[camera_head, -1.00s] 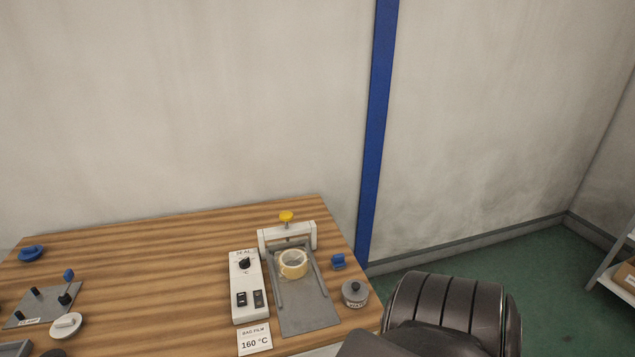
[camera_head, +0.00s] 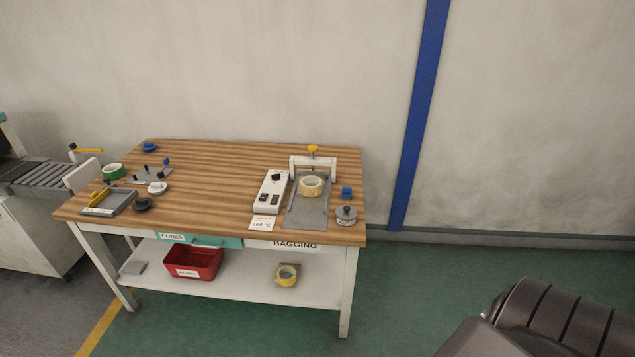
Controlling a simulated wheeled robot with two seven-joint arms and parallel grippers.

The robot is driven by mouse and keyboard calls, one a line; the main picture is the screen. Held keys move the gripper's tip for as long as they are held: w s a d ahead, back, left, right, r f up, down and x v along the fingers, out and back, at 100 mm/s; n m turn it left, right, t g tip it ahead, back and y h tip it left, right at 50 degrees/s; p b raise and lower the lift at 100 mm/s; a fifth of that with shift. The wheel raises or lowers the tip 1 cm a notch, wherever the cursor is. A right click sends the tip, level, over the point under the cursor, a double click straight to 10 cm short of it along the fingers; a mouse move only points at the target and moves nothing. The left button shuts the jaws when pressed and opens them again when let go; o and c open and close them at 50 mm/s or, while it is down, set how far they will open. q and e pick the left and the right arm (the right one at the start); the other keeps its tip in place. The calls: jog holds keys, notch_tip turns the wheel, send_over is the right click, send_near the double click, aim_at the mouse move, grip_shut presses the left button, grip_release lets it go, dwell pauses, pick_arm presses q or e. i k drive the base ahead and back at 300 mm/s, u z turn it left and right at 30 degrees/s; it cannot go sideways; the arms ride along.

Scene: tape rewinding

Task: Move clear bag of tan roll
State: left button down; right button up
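A tan tape roll (camera_head: 311,187) lies on the grey plate of the bag sealer (camera_head: 306,213) at the right part of the wooden table. A clear bag around the roll cannot be made out for sure at this size. The sealer has a white frame with a yellow knob above the roll. Neither gripper is in view. Only a dark part of my own arm shows at the lower right, well apart from the table.
The wooden table (camera_head: 215,164) carries a white control box (camera_head: 270,192), a blue block (camera_head: 347,193), a grey weight (camera_head: 346,215) and a green roll (camera_head: 113,171). Its lower shelf holds a red bin (camera_head: 193,263) and a yellow roll (camera_head: 287,276).

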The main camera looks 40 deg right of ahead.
aim_at(308, 185)
jog(key=z, duration=2.1)
jog(key=i, duration=0.4)
